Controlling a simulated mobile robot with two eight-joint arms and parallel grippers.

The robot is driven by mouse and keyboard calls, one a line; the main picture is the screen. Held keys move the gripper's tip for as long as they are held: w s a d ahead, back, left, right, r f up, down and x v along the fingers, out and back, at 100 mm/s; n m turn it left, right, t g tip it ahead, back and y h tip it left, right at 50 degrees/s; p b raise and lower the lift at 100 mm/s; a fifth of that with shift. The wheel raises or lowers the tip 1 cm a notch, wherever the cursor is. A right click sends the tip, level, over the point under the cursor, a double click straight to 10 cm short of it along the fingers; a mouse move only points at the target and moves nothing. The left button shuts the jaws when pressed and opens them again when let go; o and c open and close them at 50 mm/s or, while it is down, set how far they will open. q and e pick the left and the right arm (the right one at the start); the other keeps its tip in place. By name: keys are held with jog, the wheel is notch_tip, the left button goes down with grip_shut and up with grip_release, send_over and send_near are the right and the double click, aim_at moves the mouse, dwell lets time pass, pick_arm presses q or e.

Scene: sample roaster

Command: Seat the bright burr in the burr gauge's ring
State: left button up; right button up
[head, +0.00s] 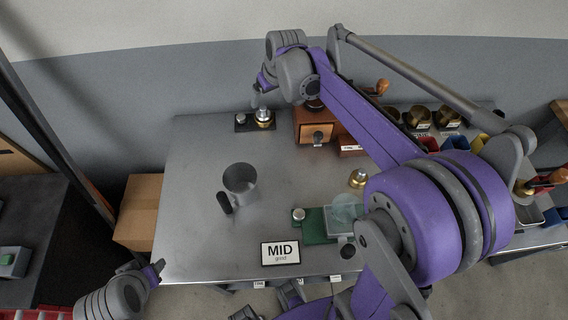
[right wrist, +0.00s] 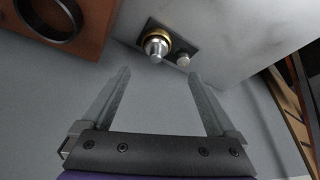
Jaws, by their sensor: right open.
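The burr gauge (head: 241,126) is a dark plate at the back left of the metal table, with a small silver knob at one end. It also shows in the right wrist view (right wrist: 205,45). A brass ring (right wrist: 152,27) stands on the plate. The bright silver burr (right wrist: 157,46) shows at the ring; I cannot tell how deep it sits in it. My right gripper (right wrist: 160,73) is open and empty, with the burr and ring beyond its fingertips. In the head view it is small, just above the gauge. My left gripper (head: 157,266) is at the lower left, its jaws unclear.
A wooden drawer box (head: 313,132) stands just right of the gauge. A grey cup (head: 240,180), a MID sign (head: 281,252), a green-based device (head: 318,228) and a brass-and-silver piece (head: 357,178) stand on the table.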

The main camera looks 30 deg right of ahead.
jog(key=s+a+f, duration=0.2)
jog(key=s+a, duration=0.1)
jog(key=s, duration=0.5)
jog(key=s+a+f, duration=0.2)
jog(key=s+f, duration=0.1)
jog(key=s, duration=0.6)
jog(key=s+a+f, duration=0.2)
jog(key=s+a, duration=0.1)
jog(key=s, duration=0.5)
jog(key=shift+s+a+f+t, duration=0.15)
jog(key=shift+s+a+t, duration=0.2)
jog(key=shift+t, duration=0.05)
pick_arm(q)
jog(key=shift+s, duration=0.1)
